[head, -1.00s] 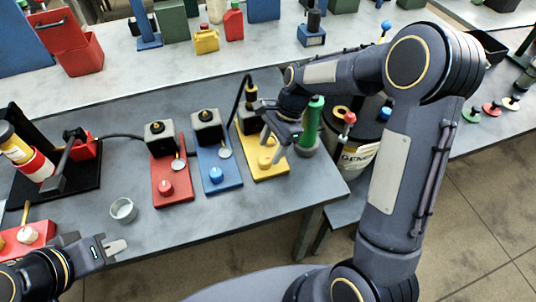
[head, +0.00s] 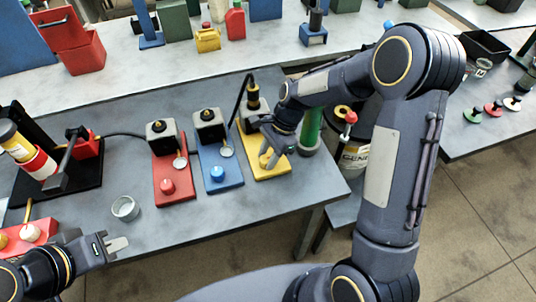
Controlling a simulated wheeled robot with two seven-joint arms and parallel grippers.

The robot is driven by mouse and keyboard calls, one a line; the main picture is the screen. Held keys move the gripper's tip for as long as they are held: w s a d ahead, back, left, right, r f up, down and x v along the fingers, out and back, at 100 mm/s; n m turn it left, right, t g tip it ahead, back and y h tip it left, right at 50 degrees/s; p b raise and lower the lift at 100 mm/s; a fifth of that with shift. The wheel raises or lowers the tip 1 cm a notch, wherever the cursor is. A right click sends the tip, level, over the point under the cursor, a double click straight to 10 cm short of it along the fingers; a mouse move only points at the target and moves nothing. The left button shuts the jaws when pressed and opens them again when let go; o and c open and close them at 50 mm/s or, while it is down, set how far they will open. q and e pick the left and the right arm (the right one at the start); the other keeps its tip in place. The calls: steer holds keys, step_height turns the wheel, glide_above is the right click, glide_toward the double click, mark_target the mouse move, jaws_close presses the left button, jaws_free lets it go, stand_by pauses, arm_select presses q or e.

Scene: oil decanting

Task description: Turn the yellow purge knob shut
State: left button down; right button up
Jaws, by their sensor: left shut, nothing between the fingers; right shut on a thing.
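The yellow purge knob (head: 265,161) sits on the front part of the yellow base plate (head: 270,174), which carries a block at its back. My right gripper (head: 271,163) is at the yellow knob, its fingers shut on it and partly hiding it. My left gripper (head: 128,243) is shut and empty over the table's front left edge, well away from the yellow knob.
A blue plate with a blue knob (head: 217,174) and a red plate with a red knob (head: 167,186) stand to the left. A small cup (head: 125,208) is near the front edge. A green cylinder (head: 312,130) stands right of the yellow plate.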

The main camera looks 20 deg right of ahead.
steer(key=shift+n, duration=0.4)
steer(key=n+g, duration=0.1)
steer(key=n, duration=0.2)
steer(key=shift+w+p, duration=0.1)
steer(key=shift+p, duration=0.25)
steer(key=n, duration=0.2)
steer(key=n+g+h, duration=0.1)
steer(key=n, duration=0.1)
steer(key=shift+w+a+n+g+h, duration=0.15)
steer(key=shift+n+g+h, duration=0.15)
steer(key=n, duration=0.2)
steer(key=n+h, duration=0.1)
steer(key=n, duration=0.1)
steer(key=shift+a+n+g+h, duration=0.15)
steer(key=shift+n+g+h, duration=0.15)
steer(key=shift+g, duration=0.1)
steer(key=n+h, duration=0.2)
steer(key=n, duration=0.2)
steer(key=shift+a+n, duration=0.1)
steer(key=shift+n, duration=0.3)
steer(key=o, duration=1)
